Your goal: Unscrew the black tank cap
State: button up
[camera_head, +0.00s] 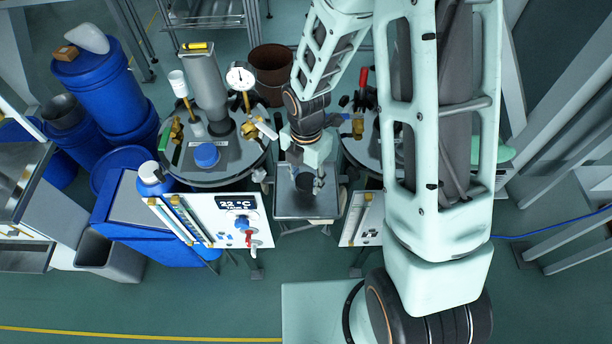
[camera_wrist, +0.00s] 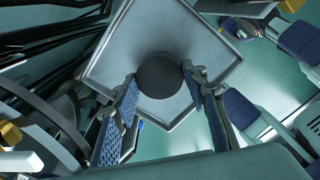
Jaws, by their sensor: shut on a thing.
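The black cap (camera_head: 304,183) is a dark round disc over the small grey tray (camera_head: 290,209) between the two tanks. In the wrist view the cap (camera_wrist: 160,75) sits between the two fingertips of my gripper (camera_wrist: 159,77), with the tray (camera_wrist: 190,30) behind it. My gripper (camera_head: 309,172) points down and is shut on the cap. I cannot tell whether the cap rests on the tray or hangs just above it. The left tank (camera_head: 235,172) has a blue cap (camera_head: 207,155) on its lid. The right tank (camera_head: 360,152) is partly hidden by my arm.
A pressure gauge (camera_head: 241,77), brass valves and a grey cylinder (camera_head: 205,80) rise from the left tank. A display panel (camera_head: 235,215) stands in front. Blue barrels (camera_head: 100,85) are at left, a brown bucket (camera_head: 271,70) behind. Floor in front is mostly clear.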

jog(key=o, duration=1.3)
notch_tip(320, 180, up, 12)
